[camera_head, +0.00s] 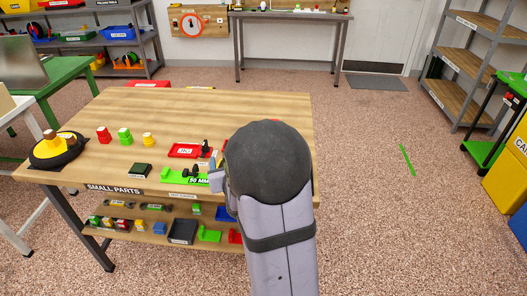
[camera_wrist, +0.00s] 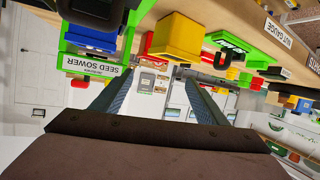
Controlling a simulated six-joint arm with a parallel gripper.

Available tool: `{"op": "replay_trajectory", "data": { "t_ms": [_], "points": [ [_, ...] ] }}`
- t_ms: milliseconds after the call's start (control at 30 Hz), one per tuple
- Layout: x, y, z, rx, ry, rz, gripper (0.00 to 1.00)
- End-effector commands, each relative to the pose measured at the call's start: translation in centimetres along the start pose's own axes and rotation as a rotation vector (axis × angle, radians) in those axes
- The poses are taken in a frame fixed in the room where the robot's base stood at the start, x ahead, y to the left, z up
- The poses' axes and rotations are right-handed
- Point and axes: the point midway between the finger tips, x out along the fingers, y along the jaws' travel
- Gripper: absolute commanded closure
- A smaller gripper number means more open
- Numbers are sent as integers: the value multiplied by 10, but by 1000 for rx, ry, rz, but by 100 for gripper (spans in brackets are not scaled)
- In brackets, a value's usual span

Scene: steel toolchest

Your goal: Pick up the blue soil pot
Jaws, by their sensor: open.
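A blue block-like thing (camera_wrist: 90,38), which may be the blue soil pot, sits in a green holder (camera_wrist: 72,62) labelled "SEED SOWER" at the upper left of the wrist view, where labels appear upside down. One finger partly covers this area. My gripper (camera_wrist: 150,86) is open, with nothing between its two fingers. The blue thing is apart from the space between the fingers, above and left of it in the picture. In the head view, my arm's dark rounded joint and grey link hide the right part of the workbench, and no blue pot shows on the visible top.
A yellow block (camera_wrist: 178,38) and a red piece stand close by in the wrist view. The wooden workbench (camera_head: 225,108) carries a red tray (camera_head: 186,150), a green holder (camera_head: 180,177) and small coloured pieces. Its lower shelf holds several parts. The bench's back is clear.

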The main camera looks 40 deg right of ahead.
Motion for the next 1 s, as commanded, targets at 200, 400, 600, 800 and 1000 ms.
{"op": "replay_trajectory", "data": {
  "t_ms": [200,400,600,800,1000],
  "points": [
    [-28,97,10,36,41,298,33],
    [-40,87,41,166,18,310,33],
    [-40,86,44,185,15,309,33],
    [-26,90,44,185,15,310,33],
    [-20,91,44,184,15,308,33]
  ]
}}
